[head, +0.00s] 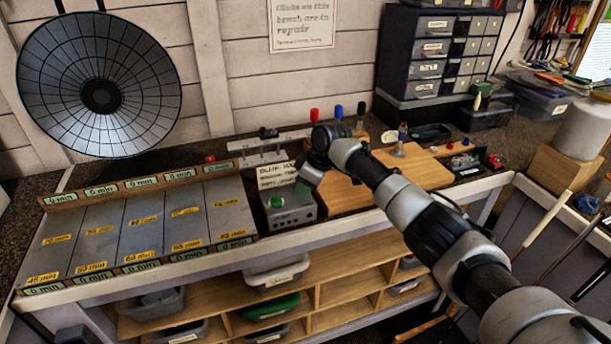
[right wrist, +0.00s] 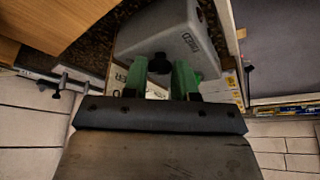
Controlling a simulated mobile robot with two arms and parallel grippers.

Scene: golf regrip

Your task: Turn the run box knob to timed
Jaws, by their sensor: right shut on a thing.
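The run box (head: 292,213) is a small grey box on the bench in the head view. It fills the upper middle of the right wrist view (right wrist: 165,30), where a small label on it, seemingly "TIMED" (right wrist: 191,42), shows. My right gripper (head: 302,190) is over the top of the box. In the right wrist view its green fingers (right wrist: 160,68) are shut on the dark knob (right wrist: 157,62), one on each side. The fingers partly hide the knob, and its pointing direction cannot be read. My left gripper is not in view.
A sloped board with yellow minute labels (head: 105,229) stands left of the box. A wooden board (head: 335,190) and a paper sign (head: 274,168) are close by it. Red, blue and black topped items (head: 338,112) stand behind. Drawers (head: 430,60) stand at the back right.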

